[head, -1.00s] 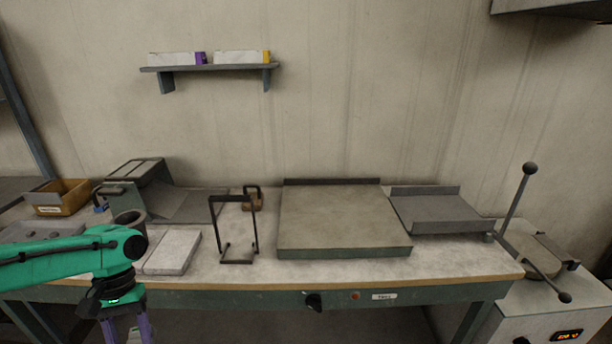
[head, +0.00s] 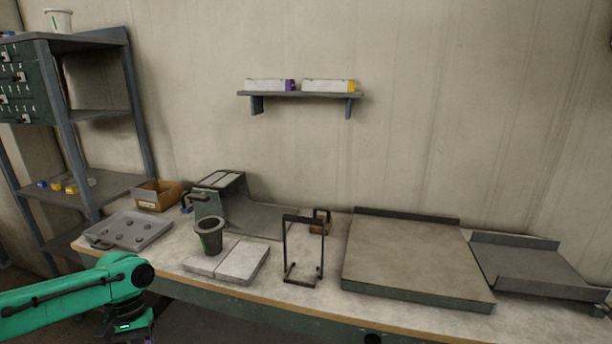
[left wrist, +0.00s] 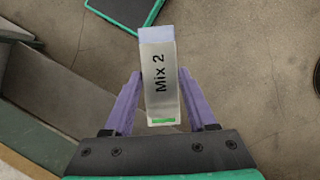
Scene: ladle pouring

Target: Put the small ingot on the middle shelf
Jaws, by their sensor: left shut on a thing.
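My left gripper (left wrist: 163,108) is shut on a pale, upright-looking block (left wrist: 160,85) marked "Mix 2", with a bluish end and a green strip. The purple fingers press its two sides, over bare floor. I cannot tell whether this block is the small ingot. In the head view the green left arm enters at lower left; its fingers are cut off below the picture. A grey rack stands at far left with a top shelf (head: 92,42), a bare shelf (head: 100,115) below it and a lower shelf (head: 110,183). My right gripper is not in view.
Small blue and yellow blocks (head: 57,186) lie on the lower shelf. The workbench holds a grey tray (head: 150,228), a cardboard box (head: 157,195), a dark crucible (head: 208,238) and a wire stand (head: 303,250). A wall shelf (head: 300,95) carries two white boxes.

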